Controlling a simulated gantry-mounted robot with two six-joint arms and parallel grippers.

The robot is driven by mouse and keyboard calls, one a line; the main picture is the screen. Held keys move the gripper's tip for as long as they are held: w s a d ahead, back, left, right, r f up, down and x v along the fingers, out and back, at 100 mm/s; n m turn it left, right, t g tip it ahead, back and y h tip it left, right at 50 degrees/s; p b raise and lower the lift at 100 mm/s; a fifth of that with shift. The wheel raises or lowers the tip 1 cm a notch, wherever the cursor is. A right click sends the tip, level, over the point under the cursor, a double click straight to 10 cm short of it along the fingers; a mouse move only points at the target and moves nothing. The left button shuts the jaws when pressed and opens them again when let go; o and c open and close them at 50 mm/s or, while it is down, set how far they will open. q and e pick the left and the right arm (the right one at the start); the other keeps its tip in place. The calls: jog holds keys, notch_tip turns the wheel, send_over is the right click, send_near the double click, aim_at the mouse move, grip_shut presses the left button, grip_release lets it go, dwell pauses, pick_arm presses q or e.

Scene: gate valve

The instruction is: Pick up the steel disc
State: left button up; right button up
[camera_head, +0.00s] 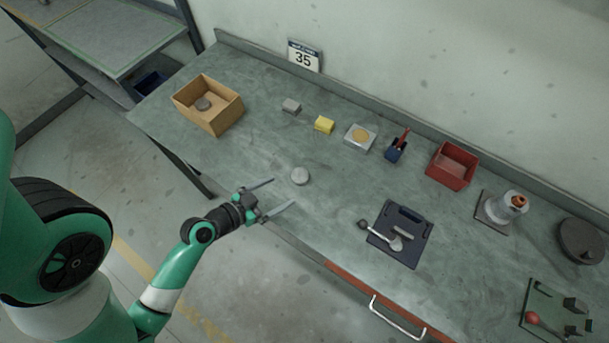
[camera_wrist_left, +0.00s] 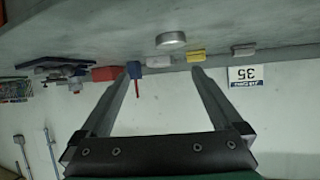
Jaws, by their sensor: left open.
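The steel disc (camera_head: 300,175), round and light grey, lies flat on the green-grey bench near its front edge. In the left wrist view the disc (camera_wrist_left: 171,40) shows beyond the fingertips, roughly in line with the gap between them. My left gripper (camera_head: 283,192) is open and empty, at the bench's front edge just short of the disc, with its two long fingers spread toward it. The fingers also frame the left wrist view (camera_wrist_left: 165,70). Nothing hides the disc in the head view. My right gripper is not in view.
A wooden box (camera_head: 228,117) holding a dark round piece stands at the back left. A grey block (camera_head: 291,105), a yellow block (camera_head: 324,124), a white tray (camera_head: 350,140) and a red bin (camera_head: 452,165) line the back. The bench around the disc is clear.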

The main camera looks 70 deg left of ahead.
pick_arm(q)
jog(key=shift+s+n+g, duration=0.4)
jog(key=shift+s, duration=0.4)
jog(key=shift+w+a+f+y, duration=0.1)
jog(key=shift+w+a+y, duration=0.15)
jog(key=shift+y, duration=0.05)
jog(key=p, duration=0.1)
send_near(299, 175)
jog(key=shift+w+a+f, duration=0.1)
jog(key=shift+w+f, duration=0.2)
jog(key=shift+w, duration=0.3)
jog(key=shift+w+f, duration=0.3)
jog(key=shift+w, duration=0.3)
jog(key=shift+a+b+x, duration=0.1)
jog(key=shift+b+x, duration=0.05)
jog(key=shift+x, duration=1.3)
jog(key=shift+a+b+x, duration=0.15)
jog(key=shift+x, duration=1.35)
jog(key=shift+s, duration=0.2)
grip_shut()
